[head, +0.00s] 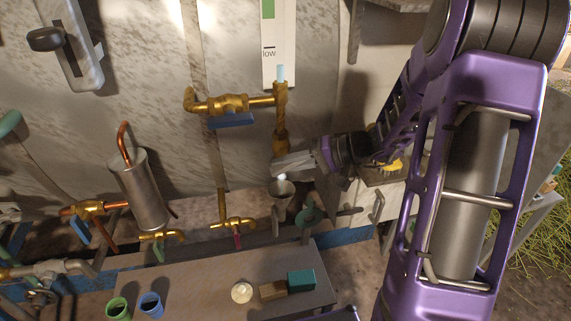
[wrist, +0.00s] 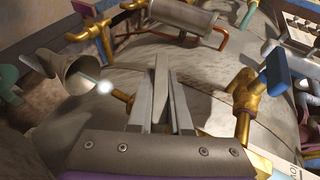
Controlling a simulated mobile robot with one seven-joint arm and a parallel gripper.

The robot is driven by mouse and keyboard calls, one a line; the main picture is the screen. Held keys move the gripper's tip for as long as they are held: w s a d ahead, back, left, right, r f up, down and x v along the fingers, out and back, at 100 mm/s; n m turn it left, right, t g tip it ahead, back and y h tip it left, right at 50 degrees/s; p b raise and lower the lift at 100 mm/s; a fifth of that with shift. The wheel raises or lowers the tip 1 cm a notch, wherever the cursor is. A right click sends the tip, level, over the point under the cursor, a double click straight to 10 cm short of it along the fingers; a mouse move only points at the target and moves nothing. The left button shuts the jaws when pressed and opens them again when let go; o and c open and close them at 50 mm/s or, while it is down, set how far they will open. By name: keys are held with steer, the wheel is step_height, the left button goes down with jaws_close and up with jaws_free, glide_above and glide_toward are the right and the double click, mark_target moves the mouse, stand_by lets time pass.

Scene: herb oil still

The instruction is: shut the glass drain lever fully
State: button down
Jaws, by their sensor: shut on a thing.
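My gripper (head: 277,163) reaches in from the right to the foot of the brass drain fitting (head: 281,132) under the gauge glass (head: 281,74). In the wrist view my gripper (wrist: 162,85) has its two grey fingers close together, with a pale grey bar (wrist: 161,72) between them. This bar appears to be the drain lever; its exact angle is hard to tell. In the head view the gripper hides it. The brass drain spout (wrist: 122,96) shows left of the fingers, with a bright white spot at its end, facing a metal funnel (wrist: 76,70).
A brass cock (head: 228,103) with a blue lever (head: 231,120) is beside the gauge. The funnel (head: 281,188) stands just below my gripper. A low table (head: 200,285) holds green and blue cups, a white round item and small blocks. The large tank wall is close behind.

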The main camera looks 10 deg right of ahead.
steer(key=shift+y, duration=0.4)
steer(key=c, duration=0.8)
jaws_free()
steer(key=shift+c, duration=0.2)
steer(key=p+v, duration=0.1)
steer(key=v, duration=1.6)
steer(key=shift+s, duration=0.15)
steer(key=shift+d, duration=0.15)
